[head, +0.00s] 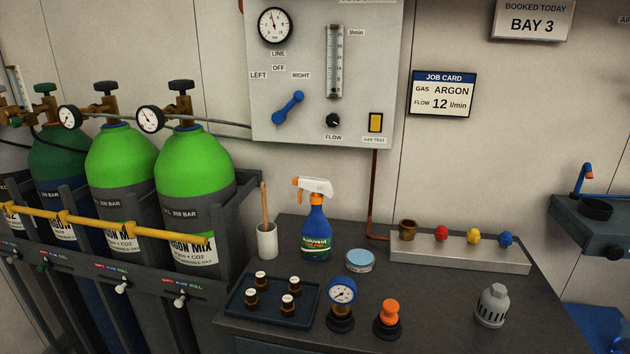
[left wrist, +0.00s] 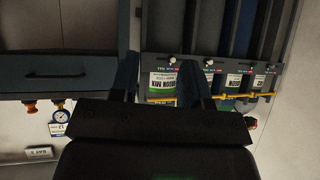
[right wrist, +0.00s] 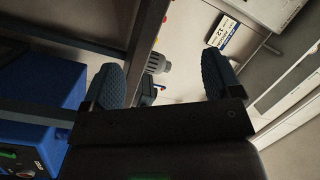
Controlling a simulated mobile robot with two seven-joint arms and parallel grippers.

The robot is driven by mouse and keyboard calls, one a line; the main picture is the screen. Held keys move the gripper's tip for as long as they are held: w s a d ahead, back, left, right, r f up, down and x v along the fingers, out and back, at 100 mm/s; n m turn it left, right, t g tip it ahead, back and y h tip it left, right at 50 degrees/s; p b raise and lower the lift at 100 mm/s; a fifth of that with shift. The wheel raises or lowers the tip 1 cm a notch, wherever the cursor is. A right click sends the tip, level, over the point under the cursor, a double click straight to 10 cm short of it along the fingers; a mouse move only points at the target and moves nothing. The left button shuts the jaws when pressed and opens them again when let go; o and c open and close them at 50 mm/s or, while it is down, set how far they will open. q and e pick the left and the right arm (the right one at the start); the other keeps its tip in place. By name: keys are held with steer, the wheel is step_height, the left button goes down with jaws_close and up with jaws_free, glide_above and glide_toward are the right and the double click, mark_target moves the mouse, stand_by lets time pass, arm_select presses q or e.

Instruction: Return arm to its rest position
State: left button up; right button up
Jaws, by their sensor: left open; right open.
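Neither gripper shows in the head view. In the left wrist view my left gripper (left wrist: 168,82) is open, its two dark fingers apart with nothing between them. Beyond it are the gas cylinder rack and a drawer front. In the right wrist view my right gripper (right wrist: 165,82) is open, with its ridged fingers wide apart. The job card (right wrist: 225,32) shows above the right finger.
The workbench (head: 400,270) holds a spray bottle (head: 316,230), a tray (head: 247,313) of small fittings, a gauge (head: 342,292), an orange-topped part (head: 388,315) and a grey part (head: 492,305). Green cylinders (head: 195,175) stand in a rack at left. A control panel (head: 300,110) hangs behind.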

steer(key=s+d+f+n+g+p, duration=0.2)
steer(key=s+f+n+g, duration=0.5)
steer(key=s+f+n, duration=0.5)
steer(key=shift+d, duration=0.1)
